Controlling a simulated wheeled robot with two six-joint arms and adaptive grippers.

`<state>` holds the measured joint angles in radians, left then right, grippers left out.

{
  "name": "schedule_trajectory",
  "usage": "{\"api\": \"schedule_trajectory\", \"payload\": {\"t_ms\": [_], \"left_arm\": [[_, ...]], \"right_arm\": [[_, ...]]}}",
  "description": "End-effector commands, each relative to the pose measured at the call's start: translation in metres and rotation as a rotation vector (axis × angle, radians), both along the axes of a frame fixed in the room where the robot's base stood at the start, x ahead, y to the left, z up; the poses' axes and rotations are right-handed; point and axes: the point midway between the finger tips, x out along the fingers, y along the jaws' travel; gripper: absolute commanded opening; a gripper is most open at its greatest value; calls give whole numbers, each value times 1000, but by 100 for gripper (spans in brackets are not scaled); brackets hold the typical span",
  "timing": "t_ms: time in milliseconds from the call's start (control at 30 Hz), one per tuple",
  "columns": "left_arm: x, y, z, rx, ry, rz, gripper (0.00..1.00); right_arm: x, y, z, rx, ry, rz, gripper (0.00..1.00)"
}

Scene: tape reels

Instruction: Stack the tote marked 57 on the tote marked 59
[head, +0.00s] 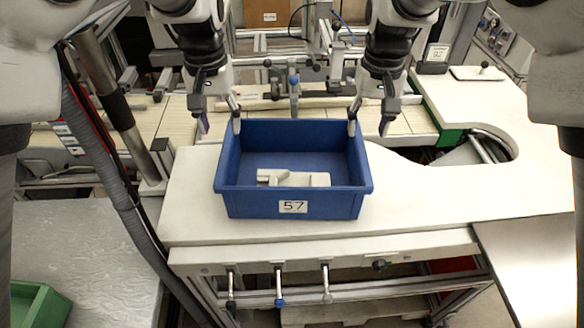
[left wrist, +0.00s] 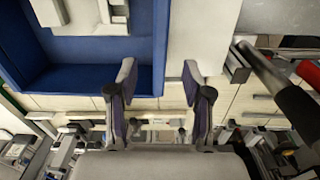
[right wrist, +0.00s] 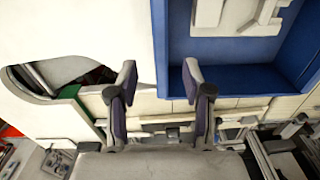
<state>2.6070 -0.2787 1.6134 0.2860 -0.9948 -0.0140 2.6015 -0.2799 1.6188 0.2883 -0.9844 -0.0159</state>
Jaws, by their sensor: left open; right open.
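The blue tote marked 57 (head: 293,207) stands upright on the white table, its label facing me, with pale grey parts (head: 300,179) inside. My left gripper (head: 220,129) is open at its far left corner; in the left wrist view the tote's side wall (left wrist: 160,50) lines up between the fingers. My right gripper (head: 368,129) is open at the far right corner; in the right wrist view the opposite wall (right wrist: 160,45) lines up between its fingers. I cannot tell whether the fingertips are below the rim. No tote marked 59 is readable.
Part of a green container (head: 38,308) shows at the lower left on a grey surface (head: 105,245); no marking on it is visible. The white table (head: 420,205) is clear right of the blue tote. A conveyor frame runs behind. A post with hoses (head: 110,90) stands at the left.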

Motion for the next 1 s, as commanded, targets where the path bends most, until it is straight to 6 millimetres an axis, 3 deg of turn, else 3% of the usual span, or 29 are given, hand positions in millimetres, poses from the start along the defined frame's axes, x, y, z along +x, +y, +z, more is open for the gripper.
{"api": "schedule_trajectory", "payload": {"t_ms": [167,600,933,967,1000], "left_arm": [[0,0,-9,0,4,0,50],[0,0,-73,2,2,0,50],[0,0,-78,1,-1,1,50],[0,0,-78,1,-1,1,46],[0,0,-78,1,-1,1,32]], "right_arm": [[0,0,-9,0,2,0,50],[0,0,-73,0,2,0,50],[0,0,-79,0,0,0,50],[0,0,-78,0,0,0,46],[0,0,-78,0,0,0,32]]}}
